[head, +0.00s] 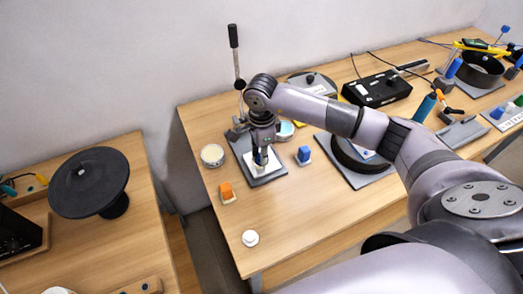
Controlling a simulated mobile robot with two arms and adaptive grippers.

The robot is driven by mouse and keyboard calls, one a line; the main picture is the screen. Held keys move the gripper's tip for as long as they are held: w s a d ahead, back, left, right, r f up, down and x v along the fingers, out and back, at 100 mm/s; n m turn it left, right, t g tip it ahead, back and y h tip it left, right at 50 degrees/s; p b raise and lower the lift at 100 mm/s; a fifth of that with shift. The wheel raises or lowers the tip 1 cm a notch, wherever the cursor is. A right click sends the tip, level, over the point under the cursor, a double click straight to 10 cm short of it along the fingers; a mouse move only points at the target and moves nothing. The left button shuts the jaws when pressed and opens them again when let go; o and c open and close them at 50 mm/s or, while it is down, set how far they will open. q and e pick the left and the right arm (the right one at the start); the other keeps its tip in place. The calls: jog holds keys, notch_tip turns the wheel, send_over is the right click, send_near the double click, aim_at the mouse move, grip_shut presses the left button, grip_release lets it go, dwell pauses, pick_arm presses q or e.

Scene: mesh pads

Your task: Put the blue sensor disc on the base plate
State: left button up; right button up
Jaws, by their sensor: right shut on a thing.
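My right gripper (260,157) points down over the grey base plate (268,181) of the lever stand. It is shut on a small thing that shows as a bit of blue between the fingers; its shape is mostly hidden. A white pad (255,168) lies on the plate under the fingertips. I cannot tell if the held thing touches it. A round tin with a light blue top (286,131) stands behind my right wrist, partly hidden. A blue block on a white foot (304,154) stands to the right of the plate. My left gripper is not in view.
A tall black-handled lever (234,40) rises behind the plate. A pale round tin (212,155), an orange block (226,190) and a white knob (250,238) stand left and in front. A dark ring (345,152) lies right, below my forearm. The table's front middle is clear.

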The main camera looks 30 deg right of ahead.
jog(key=shift+f, duration=0.1)
jog(key=o, duration=1)
jog(key=shift+c, duration=0.2)
